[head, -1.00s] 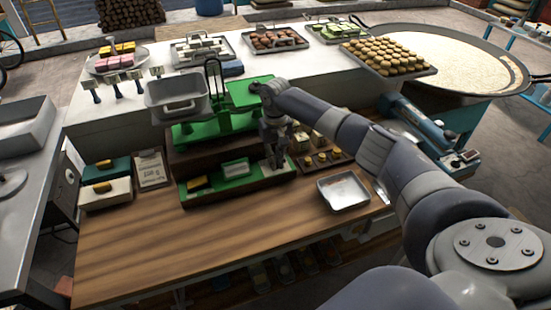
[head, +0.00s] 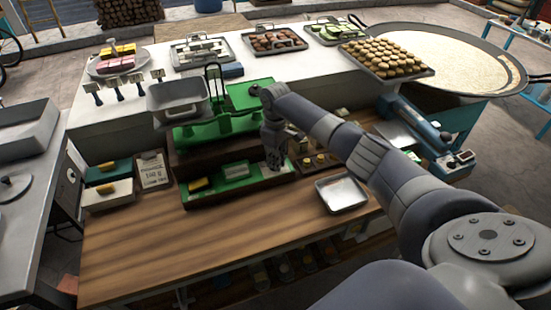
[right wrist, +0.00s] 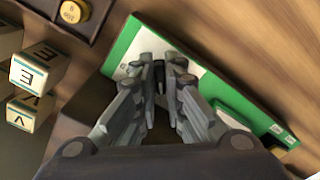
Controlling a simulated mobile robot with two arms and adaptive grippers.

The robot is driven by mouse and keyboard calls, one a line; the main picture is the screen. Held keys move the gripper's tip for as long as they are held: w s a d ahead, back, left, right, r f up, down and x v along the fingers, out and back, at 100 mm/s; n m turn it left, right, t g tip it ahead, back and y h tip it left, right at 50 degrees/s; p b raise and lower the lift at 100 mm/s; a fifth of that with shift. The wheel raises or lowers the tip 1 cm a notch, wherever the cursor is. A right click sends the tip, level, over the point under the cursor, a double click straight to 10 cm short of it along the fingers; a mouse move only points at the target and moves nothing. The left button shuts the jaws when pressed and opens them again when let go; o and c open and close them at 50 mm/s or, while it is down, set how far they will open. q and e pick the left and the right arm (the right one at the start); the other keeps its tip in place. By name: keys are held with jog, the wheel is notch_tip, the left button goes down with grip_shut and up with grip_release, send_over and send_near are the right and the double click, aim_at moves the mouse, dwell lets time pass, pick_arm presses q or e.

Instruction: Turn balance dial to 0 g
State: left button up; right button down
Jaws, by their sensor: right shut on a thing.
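The green balance (head: 210,130) stands at the middle of the counter, with a grey metal pan (head: 178,100) on its left side and a green plate (head: 250,94) on its right. In front of it is a green-framed panel (head: 225,188) with a yellow piece and a small display. My right gripper (head: 276,166) points down at this panel's right end. In the right wrist view its fingers (right wrist: 160,70) are closed around a small dark dial (right wrist: 159,75) on the panel's white face. The fingers hide most of the dial, and its setting cannot be read. My left gripper is not in view.
Brass weights (head: 320,159) sit in a wooden tray just right of my right gripper, with lettered blocks (right wrist: 38,65) beside it. An empty metal tray (head: 342,193) lies front right. A clipboard (head: 153,170) stands at left.

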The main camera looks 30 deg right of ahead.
jog(key=shift+w+d+n, duration=0.1)
jog(key=shift+n, duration=2)
jog(key=shift+r, duration=0.1)
jog(key=c, duration=1.7)
grip_release()
notch_tip(320, 180, up, 12)
jog(key=shift+f, duration=0.1)
